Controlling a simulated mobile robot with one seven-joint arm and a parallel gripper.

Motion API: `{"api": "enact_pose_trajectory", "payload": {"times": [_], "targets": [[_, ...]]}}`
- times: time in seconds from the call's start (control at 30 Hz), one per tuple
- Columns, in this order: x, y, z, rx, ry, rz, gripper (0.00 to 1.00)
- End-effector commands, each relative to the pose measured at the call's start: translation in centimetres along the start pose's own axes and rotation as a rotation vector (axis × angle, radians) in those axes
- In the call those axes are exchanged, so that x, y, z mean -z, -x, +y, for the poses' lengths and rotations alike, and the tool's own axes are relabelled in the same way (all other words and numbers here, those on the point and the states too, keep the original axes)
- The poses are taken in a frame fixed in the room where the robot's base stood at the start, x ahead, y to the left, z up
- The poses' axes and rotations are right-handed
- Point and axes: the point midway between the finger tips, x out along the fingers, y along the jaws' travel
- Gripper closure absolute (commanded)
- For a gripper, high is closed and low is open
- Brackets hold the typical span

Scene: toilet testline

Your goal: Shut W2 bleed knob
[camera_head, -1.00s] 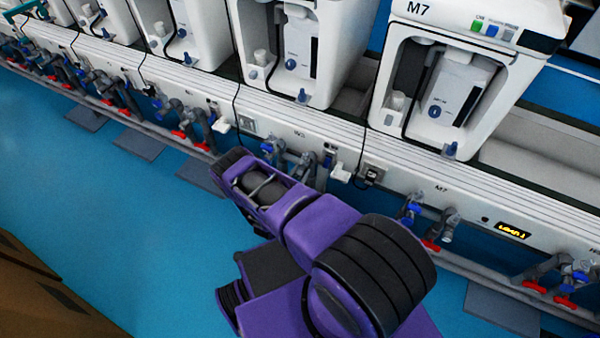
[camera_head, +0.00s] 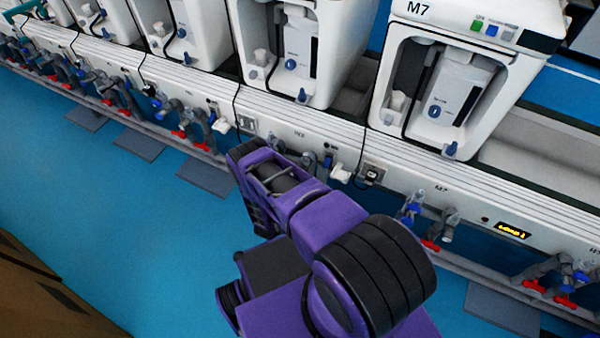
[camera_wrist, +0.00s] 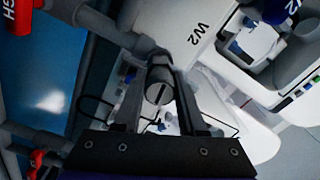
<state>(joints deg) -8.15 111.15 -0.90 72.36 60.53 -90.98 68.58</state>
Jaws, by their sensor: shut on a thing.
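The W2 bleed knob (camera_wrist: 158,94) is a small grey round knob with a dark slot across its face, on a grey pipe fitting near the middle of the wrist view. The fingers of my gripper (camera_wrist: 160,84) stand on either side of it and are shut on it. A "W2" label (camera_wrist: 202,33) is on the white panel to the upper right in the wrist view. In the head view my purple wrist hides the knob and the fingertips, in front of the W2 station's panel.
Grey pipes (camera_wrist: 105,28) and red handles (camera_wrist: 20,12) are close on the left in the wrist view; a blue knob (camera_wrist: 278,10) is at upper right. In the head view, the M7 machine (camera_head: 455,80) stands right, with blue and red valves (camera_head: 430,225) below. The blue floor (camera_head: 110,220) is clear at left.

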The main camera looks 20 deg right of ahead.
Motion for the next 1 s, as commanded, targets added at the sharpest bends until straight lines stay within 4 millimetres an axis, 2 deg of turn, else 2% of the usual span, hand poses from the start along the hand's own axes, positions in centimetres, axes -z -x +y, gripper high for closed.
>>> {"api": "enact_pose_trajectory", "payload": {"times": [0.4,0.9,0.93,1.0], "targets": [[0.02,-0.13,-0.05,0.002,-0.171,0.001,1.0],[-0.01,-0.13,-0.08,0.002,-0.19,0.0,1.0],[-0.01,-0.13,-0.08,0.002,-0.19,0.0,0.58],[-0.01,-0.12,-0.08,0.002,-0.189,0.0,0.46]]}}
